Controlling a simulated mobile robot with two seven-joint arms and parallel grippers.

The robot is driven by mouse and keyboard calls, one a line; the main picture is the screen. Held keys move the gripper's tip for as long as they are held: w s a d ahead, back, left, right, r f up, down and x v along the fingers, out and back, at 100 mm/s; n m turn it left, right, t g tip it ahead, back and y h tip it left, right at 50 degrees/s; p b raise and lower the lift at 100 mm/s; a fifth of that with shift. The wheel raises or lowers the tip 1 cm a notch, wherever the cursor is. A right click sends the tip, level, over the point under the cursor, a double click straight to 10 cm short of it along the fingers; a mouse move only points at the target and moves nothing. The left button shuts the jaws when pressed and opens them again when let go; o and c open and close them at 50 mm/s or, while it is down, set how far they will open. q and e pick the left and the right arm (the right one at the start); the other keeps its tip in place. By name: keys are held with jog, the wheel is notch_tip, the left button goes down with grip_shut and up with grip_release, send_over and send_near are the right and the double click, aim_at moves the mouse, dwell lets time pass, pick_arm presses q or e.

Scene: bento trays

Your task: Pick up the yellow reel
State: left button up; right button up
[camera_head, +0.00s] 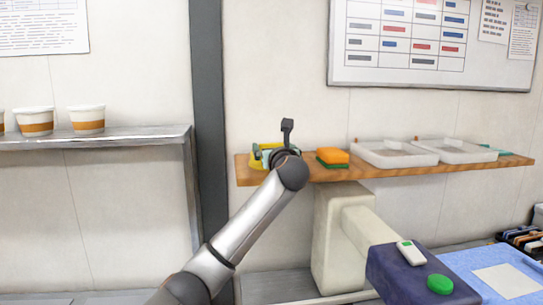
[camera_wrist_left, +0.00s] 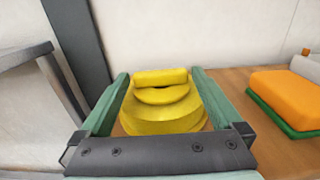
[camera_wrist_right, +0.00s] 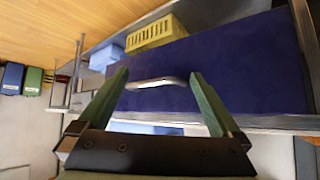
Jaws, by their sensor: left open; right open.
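The yellow reel (camera_head: 255,160) lies at the left end of the wooden wall shelf, partly hidden by my left gripper (camera_head: 272,154). In the left wrist view the reel (camera_wrist_left: 163,112) is a stack of yellow rounds with a flat bar on top. My left gripper's green fingers (camera_wrist_left: 160,77) are open, one on each side of the reel. Whether they touch it cannot be told. My right gripper (camera_wrist_right: 159,75) shows only in its own wrist view, open and empty, facing a dark blue front with a metal handle (camera_wrist_right: 155,83).
On the wooden shelf (camera_head: 330,174), an orange and green sponge (camera_head: 333,158) sits right of the reel, then two clear trays (camera_head: 394,155). A grey post (camera_head: 208,110) stands left of the shelf. Paper cups (camera_head: 87,120) stand on a metal shelf further left.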

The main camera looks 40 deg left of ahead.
pick_arm(q)
jog(key=c, duration=1.3)
jog(key=shift+r, duration=0.1)
jog(key=shift+r, duration=0.55)
jog(key=r, duration=0.2)
jog(key=shift+w+d+r, duration=0.15)
jog(key=shift+d+r, duration=0.2)
jog(key=shift+r, duration=0.05)
jog(key=w+d+r, duration=0.5)
jog(key=d+r, duration=0.4)
jog(key=d, duration=0.3)
jog(key=b+v, duration=0.2)
jog(key=v, duration=0.6)
jog(key=r+b+v, duration=0.1)
jog(key=b+v, duration=0.2)
jog(key=v, duration=0.6)
jog(key=r+b+v, duration=0.1)
jog(key=b+v, duration=0.2)
jog(key=v, duration=0.5)
jog(key=shift+d, duration=0.5)
